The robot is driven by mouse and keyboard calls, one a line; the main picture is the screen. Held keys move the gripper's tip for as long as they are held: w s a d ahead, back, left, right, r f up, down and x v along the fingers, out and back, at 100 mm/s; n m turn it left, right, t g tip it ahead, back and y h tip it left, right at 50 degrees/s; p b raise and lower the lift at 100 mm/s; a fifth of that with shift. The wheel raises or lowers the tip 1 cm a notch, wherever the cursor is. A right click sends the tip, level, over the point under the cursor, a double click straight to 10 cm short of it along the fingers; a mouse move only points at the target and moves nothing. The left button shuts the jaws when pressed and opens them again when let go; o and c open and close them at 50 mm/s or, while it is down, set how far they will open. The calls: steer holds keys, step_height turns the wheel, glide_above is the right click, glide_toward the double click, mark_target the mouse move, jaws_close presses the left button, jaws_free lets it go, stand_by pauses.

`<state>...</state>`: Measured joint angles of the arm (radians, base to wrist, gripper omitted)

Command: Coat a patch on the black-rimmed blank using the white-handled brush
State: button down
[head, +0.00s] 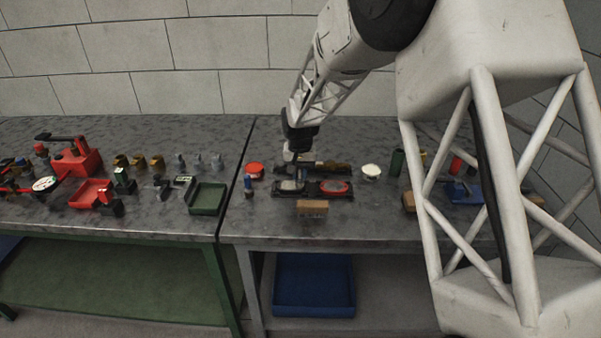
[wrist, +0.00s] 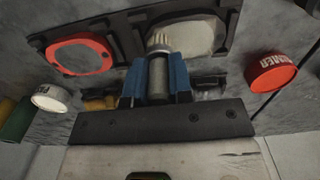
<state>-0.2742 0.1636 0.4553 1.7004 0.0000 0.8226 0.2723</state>
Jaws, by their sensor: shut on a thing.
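The black-rimmed blank (head: 289,186) is a pale grey plate in a dark holder (head: 311,195), left of the red-rimmed blank (head: 336,187). In the wrist view, the black-rimmed blank (wrist: 198,38) is at upper right and the red-rimmed one (wrist: 80,55) at upper left. My gripper (wrist: 157,84) is shut on a brush (wrist: 158,68), with blue jaws on both sides of its grey shaft. Pale bristles (wrist: 159,38) lie over the black-rimmed blank's left edge; whether they touch it I cannot tell. The handle is mostly hidden. In the head view, my gripper (head: 290,153) is above the holder.
A red round tin (head: 254,170) stands left and a white-topped tin (head: 372,171) right. Behind the holder is a dark rack (head: 330,167) with a brown-handled item. A brown block (head: 312,207) lies in front, and a small blue-topped item (head: 248,184) stands left.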

steer(key=shift+a, duration=3.5)
steer(key=shift+d+f, duration=0.1)
steer(key=shift+d, duration=3.95)
steer(key=shift+d+r, duration=0.15)
steer(key=shift+r, duration=0.05)
step_height(320, 180, up, 8)
steer(key=shift+f, duration=0.1)
steer(key=shift+w+a, duration=0.25)
steer(key=shift+a, duration=0.85)
steer(key=shift+f, duration=0.1)
